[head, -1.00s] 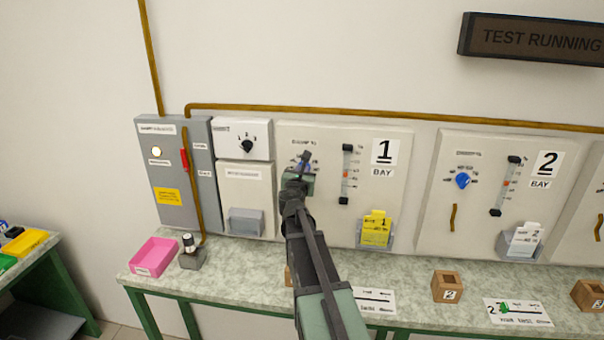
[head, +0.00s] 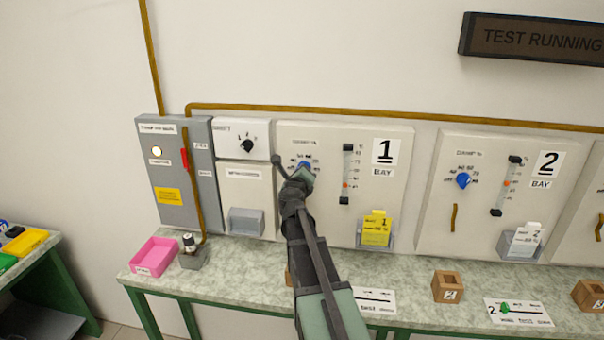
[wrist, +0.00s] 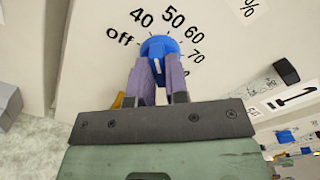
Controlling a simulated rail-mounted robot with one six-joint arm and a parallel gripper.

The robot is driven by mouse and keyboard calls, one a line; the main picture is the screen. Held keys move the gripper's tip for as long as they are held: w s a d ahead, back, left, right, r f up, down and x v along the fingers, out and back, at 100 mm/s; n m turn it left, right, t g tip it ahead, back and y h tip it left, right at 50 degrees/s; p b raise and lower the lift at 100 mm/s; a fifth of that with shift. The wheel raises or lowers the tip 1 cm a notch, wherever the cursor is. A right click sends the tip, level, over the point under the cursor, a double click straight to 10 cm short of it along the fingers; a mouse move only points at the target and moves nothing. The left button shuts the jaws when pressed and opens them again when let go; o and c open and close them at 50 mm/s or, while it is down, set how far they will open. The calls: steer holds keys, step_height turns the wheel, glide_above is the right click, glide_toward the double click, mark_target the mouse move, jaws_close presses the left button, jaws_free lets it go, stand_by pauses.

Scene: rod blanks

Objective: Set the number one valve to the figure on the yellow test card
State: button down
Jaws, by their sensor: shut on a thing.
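The number one valve is a blue knob (wrist: 160,47) on the bay 1 panel. It also shows in the head view (head: 305,166), partly behind my gripper. My gripper (wrist: 158,72) is shut on the knob, with a purple finger on each side. The printed scale around it reads Off, 40, 50, 60, 70 and one part-hidden figure. A white line shows on the knob, but I cannot tell which figure it marks. The yellow test card (head: 376,229) stands in a grey holder right of my arm; its figure is too small to read.
The bay 1 gauge (head: 347,165) has an orange-red float low in its tube. Bay 2 has its own blue knob (head: 463,181) and a white card (head: 526,238). A pink tray (head: 155,256) and wooden blocks stand on the bench.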

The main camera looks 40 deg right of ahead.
steer(key=shift+n, duration=1.1)
steer(key=c, duration=1.1)
jaws_free()
steer(key=v, duration=1.1)
steer(key=shift+w, duration=0.1)
